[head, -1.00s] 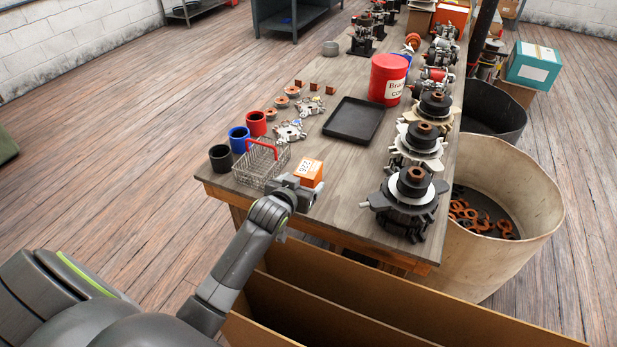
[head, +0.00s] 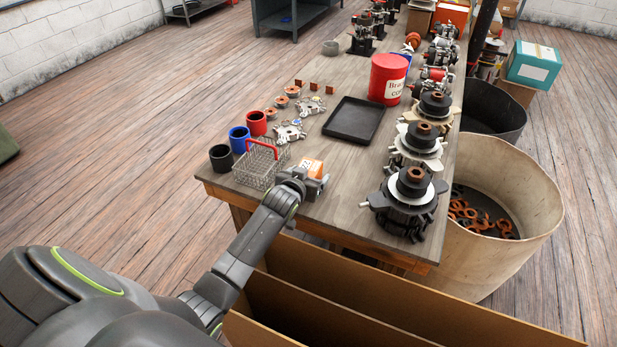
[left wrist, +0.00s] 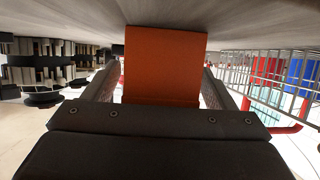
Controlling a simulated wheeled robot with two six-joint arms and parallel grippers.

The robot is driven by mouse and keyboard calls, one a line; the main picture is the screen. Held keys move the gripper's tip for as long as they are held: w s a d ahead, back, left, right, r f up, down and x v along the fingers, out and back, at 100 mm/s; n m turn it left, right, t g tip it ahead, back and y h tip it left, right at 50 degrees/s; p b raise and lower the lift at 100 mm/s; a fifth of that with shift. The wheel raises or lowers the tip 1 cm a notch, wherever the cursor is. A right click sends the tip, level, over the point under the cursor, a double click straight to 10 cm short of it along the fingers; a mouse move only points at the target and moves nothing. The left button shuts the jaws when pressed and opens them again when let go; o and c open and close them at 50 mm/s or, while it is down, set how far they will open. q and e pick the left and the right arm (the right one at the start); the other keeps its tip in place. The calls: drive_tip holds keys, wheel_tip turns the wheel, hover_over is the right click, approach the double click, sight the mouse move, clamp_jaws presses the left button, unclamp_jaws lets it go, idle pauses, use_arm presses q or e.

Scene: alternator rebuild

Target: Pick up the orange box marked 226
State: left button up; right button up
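The orange box (head: 313,166) stands on the near end of the workbench, just right of the wire basket. Its marking is partly hidden by my left gripper (head: 312,185), which is at the box's near side, low over the bench top. In the left wrist view the orange box (left wrist: 165,68) fills the space between the two fingers of the left gripper (left wrist: 162,82). The fingers look open, one on each side of the box, with thin gaps showing beside it. The box still rests on the bench. My right gripper is not in view.
The wire basket (head: 262,168) with a red handle stands close left of the box. Black (head: 221,158), blue (head: 239,139) and red (head: 257,123) cups line the left edge. A black tray (head: 353,120) lies beyond. An alternator part (head: 405,205) stands right, with clear bench between.

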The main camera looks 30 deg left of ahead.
use_arm(q)
drive_tip(key=c, duration=1.1)
